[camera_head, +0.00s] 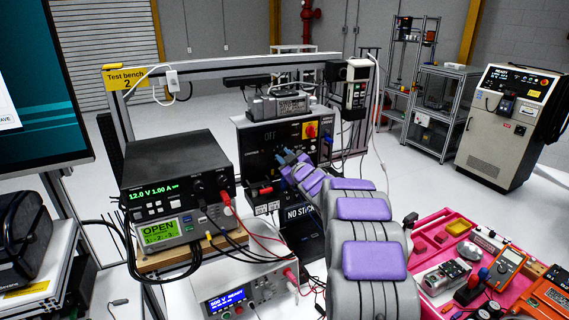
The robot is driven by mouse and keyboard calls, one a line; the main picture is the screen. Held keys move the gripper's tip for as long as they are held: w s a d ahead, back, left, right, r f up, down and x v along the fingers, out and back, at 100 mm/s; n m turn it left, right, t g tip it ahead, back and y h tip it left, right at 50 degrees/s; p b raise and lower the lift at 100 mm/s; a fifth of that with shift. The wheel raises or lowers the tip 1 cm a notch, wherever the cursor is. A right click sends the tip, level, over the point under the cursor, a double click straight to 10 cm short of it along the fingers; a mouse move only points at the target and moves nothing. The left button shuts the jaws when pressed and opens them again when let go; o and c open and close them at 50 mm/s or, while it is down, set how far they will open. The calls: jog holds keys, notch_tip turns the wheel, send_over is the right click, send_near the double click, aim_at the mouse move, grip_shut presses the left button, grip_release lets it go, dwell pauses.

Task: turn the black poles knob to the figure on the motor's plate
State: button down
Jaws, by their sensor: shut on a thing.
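My gripper (285,160) reaches up and left to the lower front of a black panel (262,155) marked OFF, with its blue fingers close together. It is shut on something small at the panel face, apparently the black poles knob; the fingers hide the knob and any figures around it. A grey motor (270,108) lies on top of the panel's box. A pale plate (292,106) shows on its side, but its print is too small to read.
A red and yellow switch (311,131) sits on the panel, right of my gripper. A meter stack (175,180) stands close on the left and a power supply (245,290) below. A pink tray (425,226) with tools and parts lies at right.

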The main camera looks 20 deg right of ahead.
jog(key=shift+n+b, duration=0.35)
jog(key=shift+n, duration=0.25)
jog(key=c, duration=0.9)
grip_release()
jog(key=s, duration=1.7)
jog(key=shift+s+d, duration=0.15)
jog(key=shift+d, duration=0.2)
jog(key=shift+f, duration=0.1)
